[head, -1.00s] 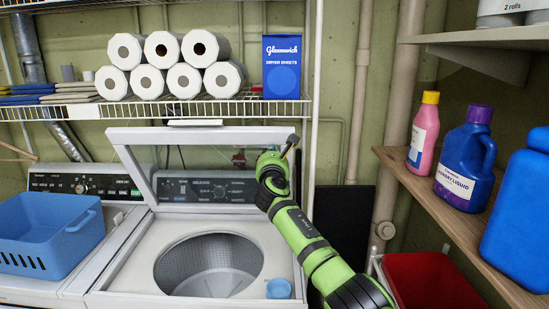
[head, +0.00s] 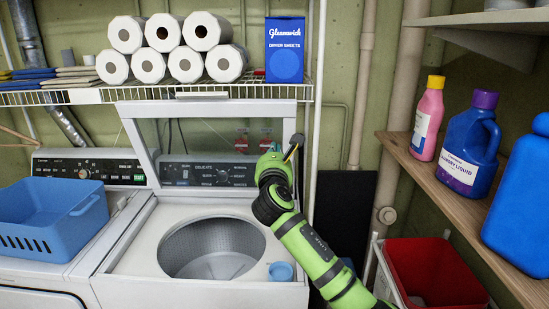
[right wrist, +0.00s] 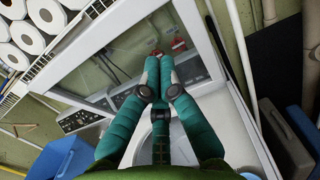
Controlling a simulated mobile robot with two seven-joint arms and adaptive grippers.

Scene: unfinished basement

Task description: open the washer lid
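The washer (head: 125,262) stands in the middle of the head view, its drum (head: 212,250) uncovered. Its lid (head: 137,122), a pale frame around a clear pane, is raised and stands near upright at the back. The control panel (head: 215,174) shows through the pane. My right gripper (head: 270,147) is in front of the lid's right part. In the right wrist view, its teal fingers (right wrist: 159,62) are close together with nothing seen between them. The lid's frame (right wrist: 105,48) is beyond them; I cannot tell whether they touch it. My left gripper is not in view.
A blue basket (head: 50,222) sits on the machine at left. A wire shelf (head: 150,96) with paper rolls (head: 168,65) and a blue box (head: 285,50) is above. A wooden shelf (head: 425,175) with bottles and a red bin (head: 435,272) are at right. A small blue cup (head: 281,271) is by the drum.

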